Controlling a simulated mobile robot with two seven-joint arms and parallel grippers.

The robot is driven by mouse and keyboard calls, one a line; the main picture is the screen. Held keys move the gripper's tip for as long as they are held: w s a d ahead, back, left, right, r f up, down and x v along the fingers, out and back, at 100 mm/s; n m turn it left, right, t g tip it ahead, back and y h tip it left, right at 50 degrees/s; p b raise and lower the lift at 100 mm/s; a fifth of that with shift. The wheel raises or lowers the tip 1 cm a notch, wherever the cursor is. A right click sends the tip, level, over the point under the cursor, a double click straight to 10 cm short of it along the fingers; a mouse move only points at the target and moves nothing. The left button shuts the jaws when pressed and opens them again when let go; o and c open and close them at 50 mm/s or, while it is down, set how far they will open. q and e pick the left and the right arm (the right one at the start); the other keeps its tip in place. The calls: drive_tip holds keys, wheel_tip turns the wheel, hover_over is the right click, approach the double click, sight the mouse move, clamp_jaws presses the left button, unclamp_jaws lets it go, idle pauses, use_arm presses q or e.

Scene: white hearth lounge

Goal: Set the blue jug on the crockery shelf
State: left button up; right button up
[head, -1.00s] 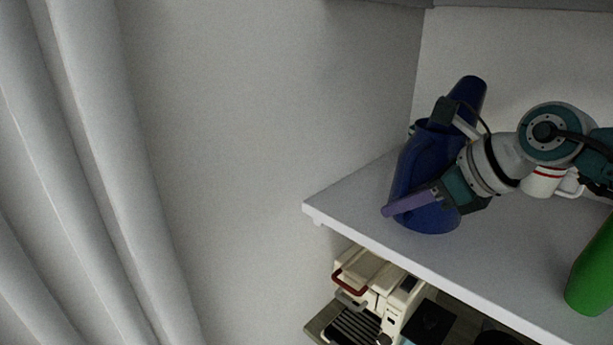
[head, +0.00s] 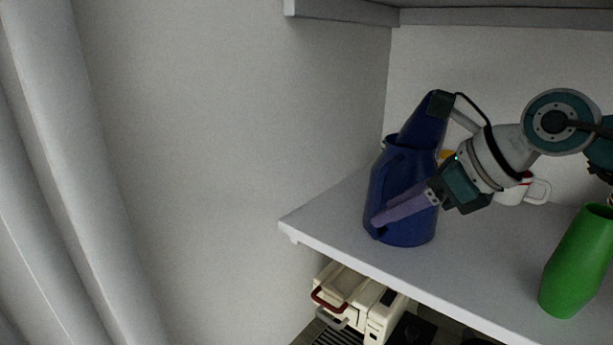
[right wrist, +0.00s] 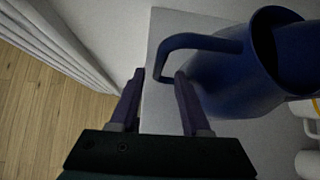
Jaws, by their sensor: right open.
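The blue jug (head: 390,190) stands on the white shelf board (head: 330,212), near its left end. In the right wrist view the jug (right wrist: 235,80) shows its open mouth at upper right and its handle (right wrist: 195,42) reaching left. My right gripper (right wrist: 158,76) is open. The lower end of the handle appears between its fingertips, with no clear contact. In the head view my right gripper (head: 380,222) lies across the front of the jug and hides part of it. My left gripper is not in view.
A green vase (head: 578,262) stands near the shelf's front edge at right. A white mug with a red rim (head: 538,190) is behind my right arm. A cream appliance (head: 352,297) sits below. An upper shelf (head: 345,12) overhangs.

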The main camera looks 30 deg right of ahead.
drive_tip(key=b+v, duration=0.1)
drive_tip(key=v, duration=0.7)
drive_tip(key=w+a+r+m+t+y, duration=0.1)
drive_tip(key=a+r+m+t+y, duration=0.45)
drive_tip(key=a, duration=0.45)
wheel_tip(320, 180, up, 5)
drive_tip(key=d+m+t+h, duration=0.3)
drive_tip(key=m+t+h, duration=0.25)
drive_tip(key=m, duration=0.75)
drive_tip(key=s+d+f+m+g+h, duration=0.2)
drive_tip(key=s+f+m+g+h, duration=0.15)
drive_tip(key=f+m, duration=0.45)
drive_tip(key=s+d+f+m+g+h, duration=0.25)
drive_tip(key=f+m+g+h, duration=0.3)
drive_tip(key=m, duration=0.35)
drive_tip(key=s+a+f+m+g+y, duration=0.3)
drive_tip(key=s+a+f+g+y, duration=0.3)
drive_tip(key=s+a+f, duration=0.4)
drive_tip(key=s+a+g, duration=0.1)
drive_tip(key=s+a, duration=0.1)
drive_tip(key=s, duration=0.1)
drive_tip(key=shift+a, duration=0.35)
